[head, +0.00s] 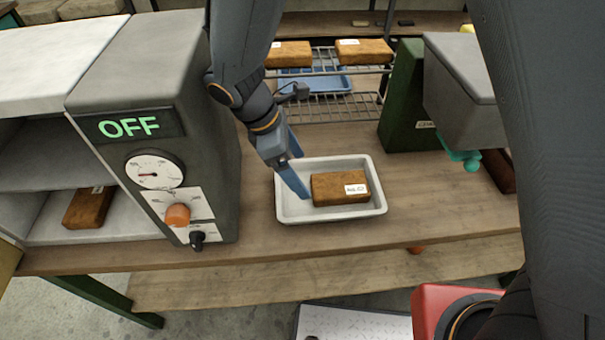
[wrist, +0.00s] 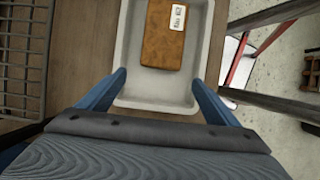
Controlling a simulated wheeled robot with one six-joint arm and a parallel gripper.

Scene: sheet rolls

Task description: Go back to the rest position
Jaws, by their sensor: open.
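My gripper (head: 291,166) reaches down over the left side of a white tray (head: 292,216) on the wooden bench. Its blue fingers also show in the wrist view (wrist: 158,88), spread apart with nothing between them. A brown block with a white label (head: 333,190) lies in the tray, to the right of the fingers in the head view. In the wrist view the brown block (wrist: 162,45) lies beyond the fingertips, apart from them.
A grey machine (head: 190,130) reading OFF stands left, with a brown block (head: 88,208) in the compartment beside it. Behind, a wire rack (head: 335,107) carries brown blocks (head: 363,50). A green stand (head: 402,100) and grey box (head: 462,85) stand right. The bench front is clear.

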